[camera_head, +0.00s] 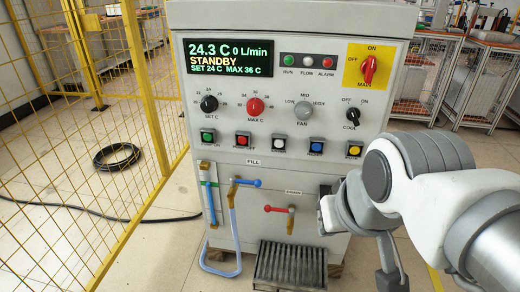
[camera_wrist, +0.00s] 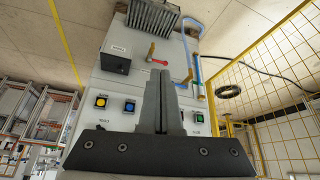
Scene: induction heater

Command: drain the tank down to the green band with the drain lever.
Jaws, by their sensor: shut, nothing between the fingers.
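The red drain lever (camera_head: 276,209) sits on a brass valve (camera_head: 291,218) low on the machine's front, its handle pointing left and roughly level. It also shows in the wrist view (camera_wrist: 159,61), beyond my fingertips. My gripper (camera_wrist: 162,82) is shut and empty, apart from the lever. In the head view my wrist is right of the valve and the fingers cannot be made out clearly. The sight tube (camera_head: 209,200) at the machine's left edge shows a green band near its upper part and blue below. The exact liquid level is too small to tell.
A blue fill lever (camera_head: 246,182) with a hose stands left of the drain. A grated tray (camera_head: 290,266) lies below the valve. A dark box (camera_wrist: 116,60) projects beside the drain. Buttons (camera_head: 244,138) and knobs line the panel above. A yellow fence (camera_head: 75,130) stands left.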

